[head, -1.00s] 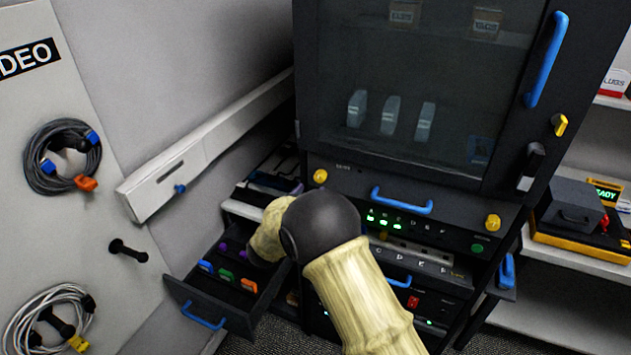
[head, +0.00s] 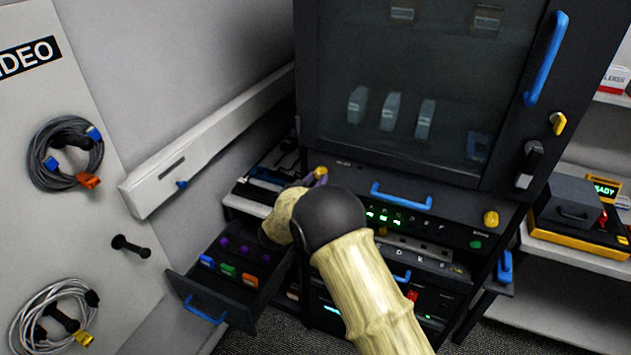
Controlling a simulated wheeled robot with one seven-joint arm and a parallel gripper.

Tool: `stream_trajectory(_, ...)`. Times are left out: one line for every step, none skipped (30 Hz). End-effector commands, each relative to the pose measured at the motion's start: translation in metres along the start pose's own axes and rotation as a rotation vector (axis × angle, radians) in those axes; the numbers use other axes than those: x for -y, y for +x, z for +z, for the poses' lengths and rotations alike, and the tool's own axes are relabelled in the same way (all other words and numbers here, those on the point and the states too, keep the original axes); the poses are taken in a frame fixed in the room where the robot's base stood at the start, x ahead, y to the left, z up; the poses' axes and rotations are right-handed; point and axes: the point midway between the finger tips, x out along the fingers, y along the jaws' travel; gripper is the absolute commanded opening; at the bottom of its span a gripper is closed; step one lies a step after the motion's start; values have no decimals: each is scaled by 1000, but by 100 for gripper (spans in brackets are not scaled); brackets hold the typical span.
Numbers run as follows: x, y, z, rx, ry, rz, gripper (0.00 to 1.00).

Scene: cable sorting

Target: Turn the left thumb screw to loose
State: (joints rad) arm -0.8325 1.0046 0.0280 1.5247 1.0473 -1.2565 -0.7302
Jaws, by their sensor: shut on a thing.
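The left thumb screw (head: 321,171) is a small yellow knob at the upper left corner of the black rack panel, under the glass door. My gripper (head: 315,178) reaches up to it from the lower left and is shut on it. My own wrist and forearm hide most of the gripper, so only the purplish finger ends show beside the knob. The right thumb screw (head: 491,218), also yellow, sits at the panel's right end with nothing touching it.
A blue handle (head: 402,198) crosses the panel between the screws. An open drawer (head: 190,289) with coloured connectors juts out at lower left. Coiled cables (head: 66,153) hang on the left board. A grey rail (head: 208,145) runs along the wall. A glass door (head: 420,100) stands above.

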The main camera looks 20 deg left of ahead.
Motion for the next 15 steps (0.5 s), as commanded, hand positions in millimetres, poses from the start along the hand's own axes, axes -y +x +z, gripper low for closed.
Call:
stream_trajectory(1,0,0,1,2,0,4)
stream_trajectory(1,0,1,1,4,0,4)
stream_trajectory(1,1,1,1,8,0,4)
stream_trajectory(1,1,1,1,12,1,4)
stream_trajectory(1,1,1,1,18,1,4)
stream_trajectory(1,1,1,2,26,1,4)
stream_trajectory(1,1,2,2,33,1,4)
stream_trajectory(1,1,2,2,42,1,4)
stream_trajectory(2,1,2,2,55,1,4)
stream_trajectory(2,1,2,3,67,1,4)
stream_trajectory(2,1,2,3,80,1,4)
stream_trajectory(2,1,3,4,99,1,4)
stream_trajectory(2,1,3,5,115,1,4)
stream_trajectory(2,1,4,6,133,1,4)
stream_trajectory(2,1,4,7,158,1,4)
